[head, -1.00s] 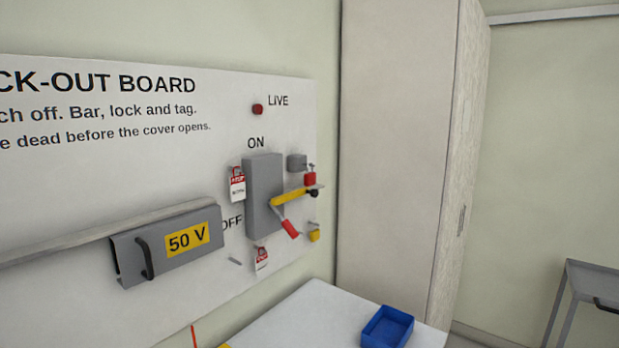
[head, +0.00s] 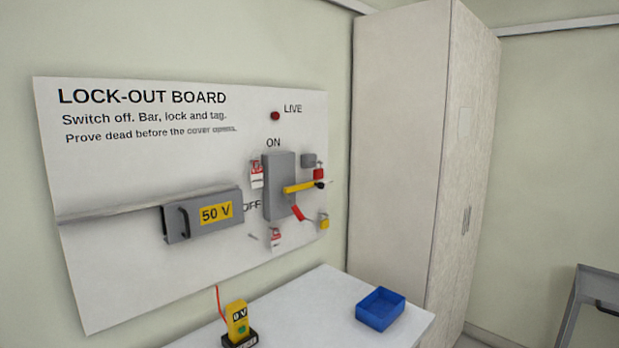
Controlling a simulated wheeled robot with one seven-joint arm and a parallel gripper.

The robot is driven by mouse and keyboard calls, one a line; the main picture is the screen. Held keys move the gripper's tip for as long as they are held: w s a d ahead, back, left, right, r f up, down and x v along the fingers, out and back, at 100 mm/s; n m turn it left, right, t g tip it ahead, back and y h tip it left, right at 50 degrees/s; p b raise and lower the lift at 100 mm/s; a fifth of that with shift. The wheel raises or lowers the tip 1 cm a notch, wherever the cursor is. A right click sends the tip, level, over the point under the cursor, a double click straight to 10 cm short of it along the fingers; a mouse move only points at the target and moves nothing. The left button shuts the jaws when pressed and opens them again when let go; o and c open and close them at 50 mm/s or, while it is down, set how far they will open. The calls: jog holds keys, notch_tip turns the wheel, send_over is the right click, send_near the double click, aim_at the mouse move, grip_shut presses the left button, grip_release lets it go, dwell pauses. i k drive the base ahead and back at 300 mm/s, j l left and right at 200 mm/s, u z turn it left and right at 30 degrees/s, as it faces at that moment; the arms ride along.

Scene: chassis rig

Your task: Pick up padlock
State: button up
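Two padlocks hang at the right edge of the lock-out board (head: 130,185) in the head view. A red padlock (head: 319,174) hangs beside a small grey box (head: 308,160), and a yellow padlock (head: 324,222) hangs lower down. A grey switch box (head: 277,172) is left of them, with a yellow bar (head: 298,188) across it and a red-gripped lever (head: 298,213) pointing down and right. A dark knob (head: 320,185) is at the bar's right end, just below the red padlock. My gripper is not in view.
A white table (head: 322,290) below the board bears a blue tray (head: 381,312) and a yellow tester (head: 237,322). Red-and-white tags (head: 256,175) hang beside the switch. A tall cabinet (head: 400,140) stands right of the board. A grey cart (head: 597,288) is at far right.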

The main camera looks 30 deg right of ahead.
aim_at(319, 173)
jog(key=l+u, duration=0.1)
jog(key=u, duration=0.3)
jog(key=l+u, duration=0.15)
jog(key=u, duration=0.25)
jog(key=l+u, duration=0.15)
jog(key=u, duration=0.2)
jog(key=l, duration=1.45)
jog(key=i+l, duration=0.15)
jog(key=l, duration=1.3)
